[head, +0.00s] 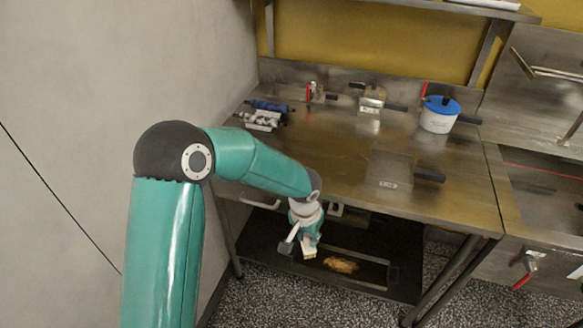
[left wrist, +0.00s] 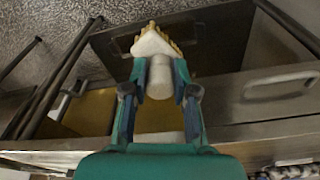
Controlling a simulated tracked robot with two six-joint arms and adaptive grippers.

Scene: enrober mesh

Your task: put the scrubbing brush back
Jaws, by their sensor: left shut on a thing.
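My left gripper (head: 307,230) reaches down in front of the worktable's front edge, above the dark lower shelf. In the left wrist view its two fingers (left wrist: 159,80) are closed on either side of the scrubbing brush (left wrist: 155,45). The brush has a pale, rounded handle and a whitish head with tan bristles at the far end. In the head view only a small pale part of the brush (head: 309,252) shows below the gripper. The head view does not clearly show whether the brush touches anything. My right gripper is not in view.
A dark tray (head: 393,276) with a brown patch (head: 341,265) is low under the worktable (head: 330,150). On the tabletop stand a blue-lidded white tub (head: 438,118), a metal block with a dark handle (head: 390,170), and rollers (head: 262,118). A wall is at left.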

